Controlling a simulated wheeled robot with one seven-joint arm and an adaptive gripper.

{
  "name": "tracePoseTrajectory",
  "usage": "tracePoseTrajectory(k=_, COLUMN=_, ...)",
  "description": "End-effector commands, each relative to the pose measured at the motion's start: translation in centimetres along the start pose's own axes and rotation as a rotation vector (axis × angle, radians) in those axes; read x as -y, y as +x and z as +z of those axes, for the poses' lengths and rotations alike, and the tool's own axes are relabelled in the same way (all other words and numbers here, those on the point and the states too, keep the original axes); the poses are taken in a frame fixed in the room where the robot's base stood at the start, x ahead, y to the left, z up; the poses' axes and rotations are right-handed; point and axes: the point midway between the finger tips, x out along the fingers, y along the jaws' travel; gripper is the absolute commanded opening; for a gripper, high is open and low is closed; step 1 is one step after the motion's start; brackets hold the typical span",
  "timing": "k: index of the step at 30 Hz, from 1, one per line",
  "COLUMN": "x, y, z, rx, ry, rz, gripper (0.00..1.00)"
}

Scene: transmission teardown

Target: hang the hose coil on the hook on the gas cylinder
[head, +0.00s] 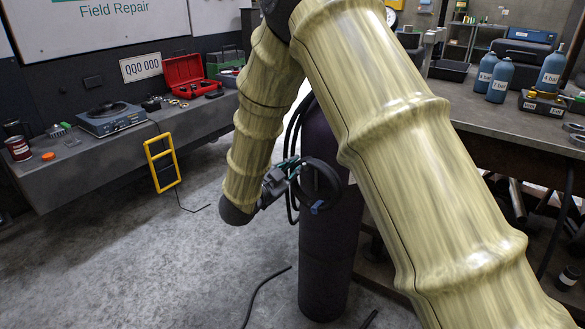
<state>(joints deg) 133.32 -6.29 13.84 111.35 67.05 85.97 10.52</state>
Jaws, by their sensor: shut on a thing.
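The gas cylinder (325,255) is dark purple and stands upright on the floor in the middle of the head view. Its top is hidden behind my arm. The hose coil (291,145) is black and shows as narrow, tall loops along the cylinder's left side. My gripper (297,175) is in front of the cylinder's left side, shut on the hose coil. A dark round shape at the gripper's right overlaps the cylinder; I cannot tell what it is. I cannot make out the hook. Whether the coil touches the cylinder cannot be told.
A grey bench (60,180) on the left holds a hotplate (110,117) and a red toolbox (184,75). A yellow frame (161,163) leans against it. A workbench (470,100) with blue bottles (500,82) stands on the right. A black cable (263,290) lies on the floor.

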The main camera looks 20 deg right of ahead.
Motion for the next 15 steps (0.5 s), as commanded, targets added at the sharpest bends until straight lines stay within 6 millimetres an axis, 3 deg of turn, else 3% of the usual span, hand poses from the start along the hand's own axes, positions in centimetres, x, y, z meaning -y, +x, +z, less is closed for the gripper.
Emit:
tracePoseTrajectory(k=14, x=0.09, y=0.02, z=-0.10, rx=-0.002, ry=0.001, rz=-0.001, gripper=0.00)
tracePoseTrajectory(k=15, x=0.09, y=0.02, z=-0.10, rx=-0.002, ry=0.001, rz=-0.001, gripper=0.17)
